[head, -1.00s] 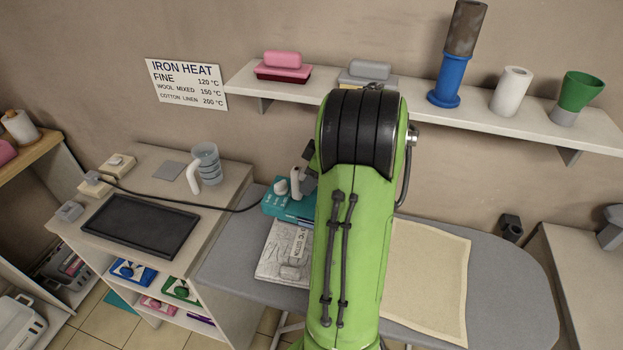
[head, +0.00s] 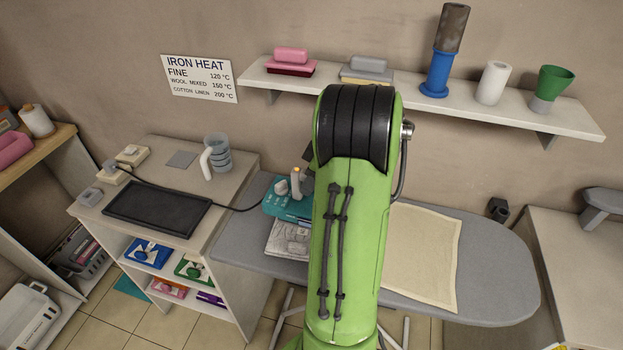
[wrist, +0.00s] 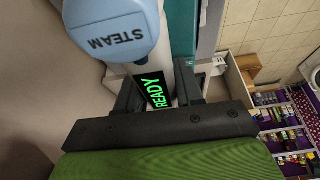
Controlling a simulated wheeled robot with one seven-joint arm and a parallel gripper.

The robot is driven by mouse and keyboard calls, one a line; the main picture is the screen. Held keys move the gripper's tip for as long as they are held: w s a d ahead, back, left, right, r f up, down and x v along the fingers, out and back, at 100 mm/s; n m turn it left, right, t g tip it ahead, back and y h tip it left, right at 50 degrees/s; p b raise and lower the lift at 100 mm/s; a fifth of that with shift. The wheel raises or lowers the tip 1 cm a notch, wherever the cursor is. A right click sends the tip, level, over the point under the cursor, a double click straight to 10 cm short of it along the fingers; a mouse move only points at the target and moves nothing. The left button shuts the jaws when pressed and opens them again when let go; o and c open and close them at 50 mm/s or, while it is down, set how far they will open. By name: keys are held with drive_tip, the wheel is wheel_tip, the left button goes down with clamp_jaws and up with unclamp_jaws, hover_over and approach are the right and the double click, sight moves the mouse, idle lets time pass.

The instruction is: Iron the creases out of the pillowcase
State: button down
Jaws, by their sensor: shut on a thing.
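The cream pillowcase (head: 428,262) lies spread on the grey ironing board (head: 490,265); my green arm hides its left part. Its creases are too faint to tell. The teal iron (head: 284,207), with a pale handle, is at the board's left part. My gripper (wrist: 160,90) is shut on the iron's handle. In the wrist view a blue STEAM knob (wrist: 112,30) and a lit green READY display (wrist: 158,92) show close to the fingers. In the head view my arm mostly hides the gripper.
A printed white-grey item (head: 287,240) lies on the board by the iron. A cord (head: 240,208) runs from the iron to a socket on the left cabinet, past a black tray (head: 157,214). A wall shelf (head: 530,117) holds several objects. A heat sign (head: 198,78) hangs left.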

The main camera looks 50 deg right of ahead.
sight(269, 191)
drive_tip(key=f, duration=0.1)
drive_tip(key=f+b, duration=0.1)
drive_tip(key=b, duration=0.1)
drive_tip(key=shift+w+d+f, duration=0.15)
drive_tip(key=shift+d+f, duration=0.1)
drive_tip(key=shift+f, duration=0.15)
drive_tip(key=shift+f+b, duration=1.35)
drive_tip(key=shift+f, duration=0.2)
drive_tip(key=shift+a+f+b, duration=0.1)
drive_tip(key=shift+f+b, duration=0.2)
drive_tip(key=shift+b, duration=0.15)
drive_tip(key=shift+f, duration=0.15)
drive_tip(key=shift+w+a+r+p, duration=0.1)
drive_tip(key=shift+w+a+p, duration=0.1)
drive_tip(key=shift+w+a, duration=1.05)
drive_tip(key=shift+w+a+r+p, duration=0.15)
drive_tip(key=shift+w+a, duration=0.35)
drive_tip(key=shift+w, duration=1.5)
drive_tip(key=shift+w+a+r+p, duration=0.1)
drive_tip(key=shift+w+a+p, duration=0.1)
drive_tip(key=shift+w+a, duration=1.05)
drive_tip(key=shift+w+d, duration=0.4)
drive_tip(key=shift+s, duration=0.1)
